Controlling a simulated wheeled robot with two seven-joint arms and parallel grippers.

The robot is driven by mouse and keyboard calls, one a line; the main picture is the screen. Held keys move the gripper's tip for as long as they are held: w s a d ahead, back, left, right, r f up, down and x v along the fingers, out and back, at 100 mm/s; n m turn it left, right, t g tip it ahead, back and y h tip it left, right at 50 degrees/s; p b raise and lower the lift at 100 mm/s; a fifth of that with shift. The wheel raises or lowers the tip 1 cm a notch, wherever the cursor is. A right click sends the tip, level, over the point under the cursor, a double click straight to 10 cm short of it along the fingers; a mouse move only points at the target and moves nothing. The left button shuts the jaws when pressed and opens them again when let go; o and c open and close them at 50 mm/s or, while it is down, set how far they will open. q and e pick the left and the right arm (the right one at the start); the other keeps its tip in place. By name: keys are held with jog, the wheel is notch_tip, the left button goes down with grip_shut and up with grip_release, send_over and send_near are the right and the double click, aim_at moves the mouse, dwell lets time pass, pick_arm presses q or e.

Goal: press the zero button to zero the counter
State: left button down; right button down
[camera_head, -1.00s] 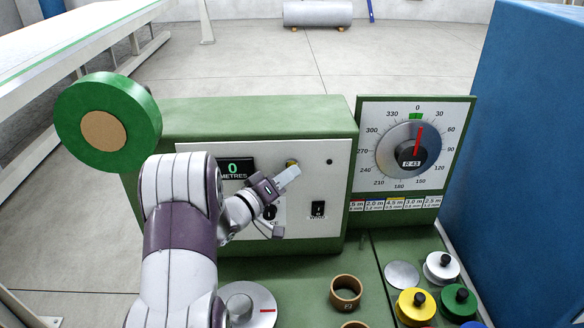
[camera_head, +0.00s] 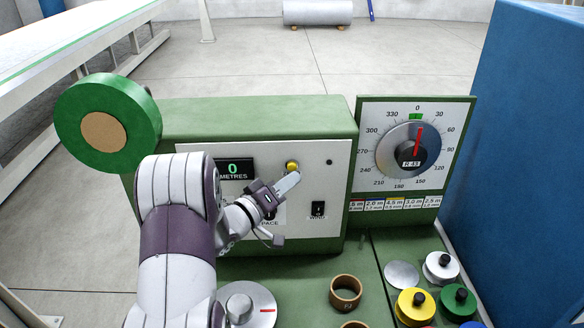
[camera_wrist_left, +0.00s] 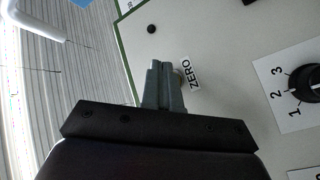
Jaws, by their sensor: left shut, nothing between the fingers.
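The yellow zero button (camera_head: 293,166) sits on the white front panel of the green counter box, just above my left fingertips in the head view. The counter display (camera_head: 235,169) reads 0 METRES. My left gripper (camera_head: 289,183) is shut and empty, its fingertips just below the button; I cannot tell whether they touch the panel. In the left wrist view the shut fingers (camera_wrist_left: 162,85) point at the panel beside the ZERO label (camera_wrist_left: 190,74), and they hide most of the button. My right gripper is not in view.
Two switches, one of them a black rocker (camera_head: 318,209), sit lower on the panel, one partly behind my gripper. A dial (camera_head: 408,149) stands to the right. A blue cabinet (camera_head: 520,160) bounds the right.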

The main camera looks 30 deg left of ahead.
pick_arm(q)
jog(key=s+d, duration=0.1)
jog(key=s, duration=0.1)
jog(key=s+d, duration=0.1)
jog(key=s, duration=0.1)
jog(key=shift+d+p, duration=0.2)
jog(key=shift+p, duration=0.15)
dwell(0.5)
jog(key=s+a+f+m+g+y+b, duration=0.1)
jog(key=s+a+f+g+y, duration=0.2)
jog(key=f+g, duration=0.4)
jog(key=s+a+f+m+g+y+b, duration=0.1)
jog(key=s+f+m+g+y, duration=0.1)
jog(key=s+f+g+y, duration=0.5)
jog(key=s+d+f+m+g+h+b, duration=0.1)
jog(key=s+d+m+h+b, duration=0.1)
jog(key=d, duration=0.6)
jog(key=s+d+f+m+g+h+b, duration=0.1)
jog(key=s+d+m+h+b, duration=0.1)
jog(key=s+d, duration=0.3)
jog(key=d+h, duration=0.1)
jog(key=d, duration=0.1)
jog(key=shift+s+d+f+g, duration=0.25)
jog(key=shift+s+d+g, duration=0.05)
jog(key=shift+d+g, duration=0.1)
